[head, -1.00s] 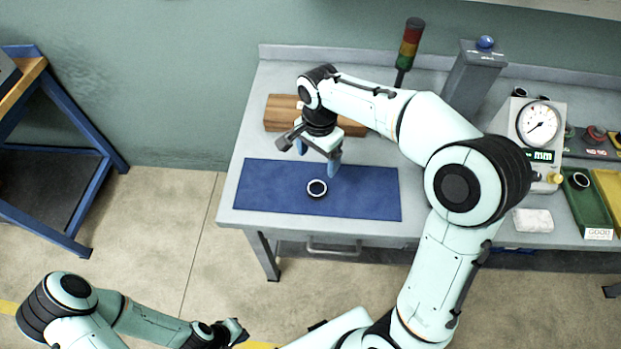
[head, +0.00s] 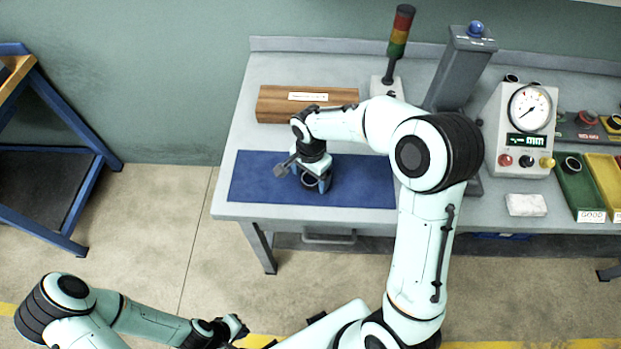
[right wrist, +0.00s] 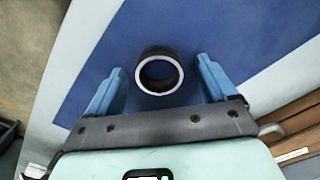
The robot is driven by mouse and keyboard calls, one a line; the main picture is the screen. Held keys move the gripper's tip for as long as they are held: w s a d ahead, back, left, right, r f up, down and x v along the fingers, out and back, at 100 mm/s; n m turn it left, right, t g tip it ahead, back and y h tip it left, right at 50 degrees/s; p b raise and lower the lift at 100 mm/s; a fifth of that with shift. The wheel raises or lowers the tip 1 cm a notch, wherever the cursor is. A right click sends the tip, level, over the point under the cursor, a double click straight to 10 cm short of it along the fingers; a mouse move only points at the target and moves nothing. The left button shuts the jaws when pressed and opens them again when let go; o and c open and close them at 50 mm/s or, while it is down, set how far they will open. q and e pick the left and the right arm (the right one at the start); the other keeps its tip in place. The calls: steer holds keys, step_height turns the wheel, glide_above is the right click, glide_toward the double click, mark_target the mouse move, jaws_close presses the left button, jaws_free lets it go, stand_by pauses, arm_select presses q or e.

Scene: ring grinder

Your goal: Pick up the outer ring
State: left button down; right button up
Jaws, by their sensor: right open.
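The outer ring (right wrist: 159,51), dark with a bright rim, lies on the blue mat (head: 262,180). In the head view the ring (head: 309,182) is partly hidden under my right gripper (head: 311,184). In the right wrist view my right gripper (right wrist: 160,70) is open, with one blue finger on each side of the ring. A gap shows between each finger and the ring, so it is not held. My left gripper (head: 238,327) is low in the head view, away from the bench, too small to tell whether it is open.
A wooden block (head: 280,104) lies behind the mat. A signal tower (head: 398,42), a grey column (head: 462,70) and a gauge box (head: 515,140) stand to the right. A green bin (head: 578,190) and a yellow bin (head: 606,180) are at the far right. The mat around the ring is clear.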

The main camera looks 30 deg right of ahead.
steer(key=c, duration=1.2)
steer(key=shift+r, duration=0.15)
